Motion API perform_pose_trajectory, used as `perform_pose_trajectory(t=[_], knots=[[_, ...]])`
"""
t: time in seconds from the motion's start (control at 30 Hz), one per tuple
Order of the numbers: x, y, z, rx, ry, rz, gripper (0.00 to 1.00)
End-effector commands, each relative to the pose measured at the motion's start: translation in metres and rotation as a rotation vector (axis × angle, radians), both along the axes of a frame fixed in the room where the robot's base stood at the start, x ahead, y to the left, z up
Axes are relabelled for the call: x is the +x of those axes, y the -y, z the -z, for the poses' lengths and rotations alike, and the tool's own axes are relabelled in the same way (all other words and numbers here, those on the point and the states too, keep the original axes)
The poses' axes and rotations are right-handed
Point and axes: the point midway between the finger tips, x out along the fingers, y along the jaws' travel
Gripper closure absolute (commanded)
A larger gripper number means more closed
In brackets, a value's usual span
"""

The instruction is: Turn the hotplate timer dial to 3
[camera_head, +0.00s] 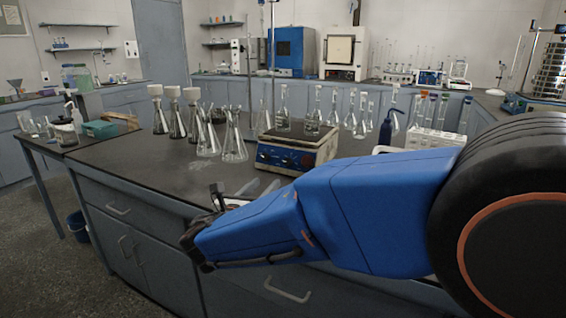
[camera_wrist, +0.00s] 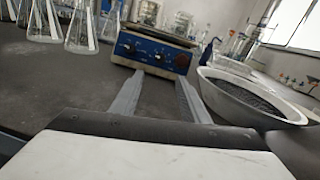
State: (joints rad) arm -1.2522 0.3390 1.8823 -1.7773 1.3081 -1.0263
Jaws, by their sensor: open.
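The hotplate (camera_head: 298,149) stands on the dark bench top, with a blue front panel carrying dials and a dark top plate. In the wrist view the hotplate's blue panel (camera_wrist: 153,52) faces me, with one dial (camera_wrist: 126,47) at its left and another (camera_wrist: 181,60) at its right. I cannot read their marks or tell which is the timer dial. My gripper (camera_wrist: 160,78) is open and empty, its two fingers apart and pointing toward the panel. In the head view my gripper (camera_head: 258,188) is in front of the hotplate, low near the bench's front edge.
A large white bowl (camera_wrist: 212,92) with dark grainy contents stands close to the right finger in the wrist view. Several glass flasks (camera_head: 234,145) stand left of the hotplate, and more stand behind it. A dark blue bottle (camera_head: 386,132) is to its right. The bench's left front is clear.

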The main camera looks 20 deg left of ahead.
Motion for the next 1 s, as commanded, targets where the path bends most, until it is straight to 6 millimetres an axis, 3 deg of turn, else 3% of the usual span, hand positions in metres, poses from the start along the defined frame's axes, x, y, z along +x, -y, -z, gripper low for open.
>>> perform_pose_trajectory(t=[0.7, 1.0], knots=[[0.124, 0.000, 0.001, 0.000, 0.000, 0.004, 0.59], [0.158, -0.002, 0.001, -0.001, -0.001, 0.001, 0.59]])
